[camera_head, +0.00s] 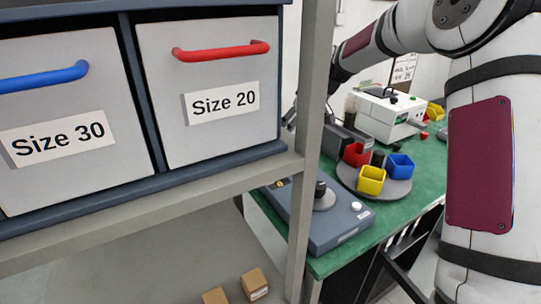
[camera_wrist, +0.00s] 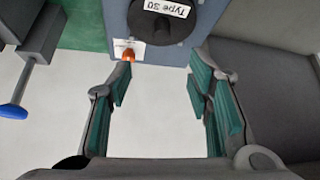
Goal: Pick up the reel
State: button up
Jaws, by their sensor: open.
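A black round disc with a white "Type 30" label, which looks like the reel (camera_wrist: 163,27), lies on a blue-grey surface (camera_wrist: 120,20) at the top of the wrist view, cut off by the frame edge. An orange piece (camera_wrist: 128,55) and a small white label sit at that surface's near edge. My gripper (camera_wrist: 160,88) is open and empty, its green-padded fingers apart on either side of pale floor. In the picture the disc lies above the fingertips, and nothing is between them. In the head view the shelf post hides most of my gripper, and I cannot make out the labelled disc.
A green bench (camera_head: 425,172) carries a blue-grey box (camera_head: 335,235) with a dark knob, a round stand (camera_head: 395,188) with red, yellow and blue bins, and a white machine (camera_head: 385,112). A shelf post (camera_head: 308,150) and labelled drawers (camera_head: 215,130) stand in front at left.

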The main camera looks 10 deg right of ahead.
jog(key=x, duration=1.2)
jog(key=shift+s+f, duration=0.3)
jog(key=shift+w+a+f, duration=0.1)
jog(key=shift+w+f, duration=0.15)
jog(key=shift+f, duration=0.15)
grip_shut()
